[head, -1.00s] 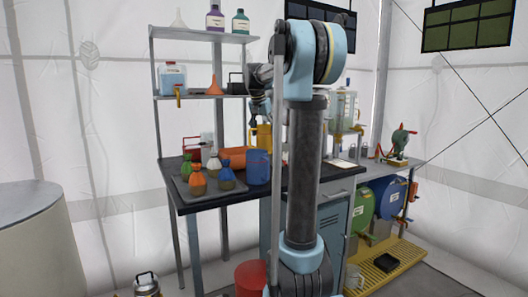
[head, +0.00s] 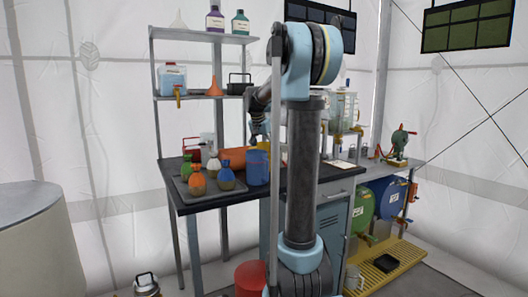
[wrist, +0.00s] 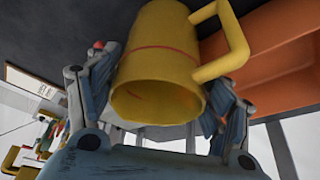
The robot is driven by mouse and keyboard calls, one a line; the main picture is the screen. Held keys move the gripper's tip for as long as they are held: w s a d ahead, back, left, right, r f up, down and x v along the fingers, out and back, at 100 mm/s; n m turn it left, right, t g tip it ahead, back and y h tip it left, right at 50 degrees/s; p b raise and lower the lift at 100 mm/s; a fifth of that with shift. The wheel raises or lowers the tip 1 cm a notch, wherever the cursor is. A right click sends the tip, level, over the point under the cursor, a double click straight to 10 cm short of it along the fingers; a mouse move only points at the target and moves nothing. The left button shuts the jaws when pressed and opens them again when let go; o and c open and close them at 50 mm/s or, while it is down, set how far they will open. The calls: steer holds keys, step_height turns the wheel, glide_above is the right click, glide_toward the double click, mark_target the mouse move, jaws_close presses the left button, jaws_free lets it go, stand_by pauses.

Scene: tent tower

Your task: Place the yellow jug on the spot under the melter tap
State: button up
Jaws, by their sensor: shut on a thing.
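The yellow jug (wrist: 160,60) fills the middle of the wrist view, its open mouth towards the camera and its handle to the right. My gripper (wrist: 165,105) has a finger on either side of the jug and is shut on it. In the head view my gripper (head: 257,132) is over the dark bench, behind the blue container; only a sliver of the yellow jug shows there. A clear tank (head: 343,108) with yellow taps stands right of my arm, perhaps the melter. The spot under its tap is hard to make out.
A blue container (head: 257,167), an orange cylinder (head: 233,157) and several small flasks on a tray (head: 210,195) crowd the dark bench. A clipboard (head: 341,164) lies at its right. A shelf (head: 205,97) rises behind. My arm hides part of the bench.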

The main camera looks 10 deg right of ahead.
steer(key=o, duration=1.1)
